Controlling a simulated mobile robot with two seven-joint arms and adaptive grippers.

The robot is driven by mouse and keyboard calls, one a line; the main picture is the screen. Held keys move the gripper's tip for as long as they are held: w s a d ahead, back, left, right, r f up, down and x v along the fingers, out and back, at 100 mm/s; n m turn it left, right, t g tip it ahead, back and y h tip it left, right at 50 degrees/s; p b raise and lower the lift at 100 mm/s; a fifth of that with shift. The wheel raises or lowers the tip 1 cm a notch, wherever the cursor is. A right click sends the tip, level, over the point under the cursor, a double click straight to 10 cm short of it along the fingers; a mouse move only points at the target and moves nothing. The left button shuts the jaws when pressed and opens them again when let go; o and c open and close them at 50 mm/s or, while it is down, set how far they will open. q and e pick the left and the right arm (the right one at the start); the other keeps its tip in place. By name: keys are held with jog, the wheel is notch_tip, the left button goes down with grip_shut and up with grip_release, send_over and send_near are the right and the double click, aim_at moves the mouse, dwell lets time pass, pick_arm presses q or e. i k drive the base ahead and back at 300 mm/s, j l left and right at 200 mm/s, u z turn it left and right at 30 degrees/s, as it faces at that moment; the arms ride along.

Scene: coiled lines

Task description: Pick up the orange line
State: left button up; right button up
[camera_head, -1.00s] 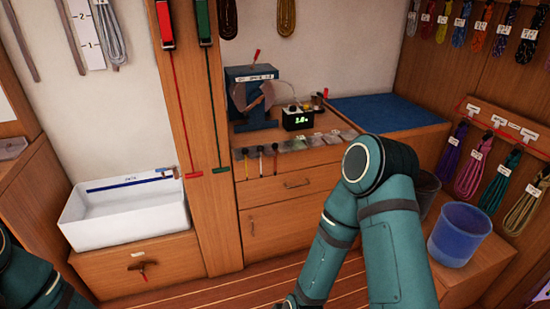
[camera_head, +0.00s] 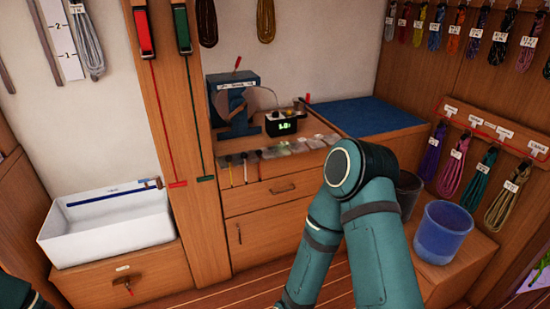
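An orange-looking coiled line (camera_head: 456,33) hangs in the upper row on the wooden wall at the right, with a small white tag. It hangs between a blue coil (camera_head: 435,33) and a blue-purple coil (camera_head: 477,38). It is small in the picture, so its exact shade is hard to tell. My teal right arm fills the lower middle, but its gripper is out of view. Only a bit of my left arm shows at the bottom left corner, and its gripper is out of view. Both arms are well apart from the orange coil.
A lower rack (camera_head: 487,126) holds several coils, including magenta (camera_head: 453,165) and green (camera_head: 480,180) ones. A blue bucket (camera_head: 441,235) and a dark bin (camera_head: 407,190) stand on a low wooden bench. A workbench with drawers (camera_head: 262,198) and a white sink (camera_head: 105,228) line the back wall.

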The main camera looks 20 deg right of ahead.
aim_at(259, 152)
jog(key=i+l+u, duration=0.1)
jog(key=i+l, duration=0.3)
jog(key=l, duration=0.2)
jog(key=i+l+u, duration=0.15)
jog(key=l, duration=0.2)
jog(key=i+l+u, duration=0.1)
jog(key=i+l, duration=0.25)
jog(key=l, duration=0.3)
jog(key=u, duration=0.05)
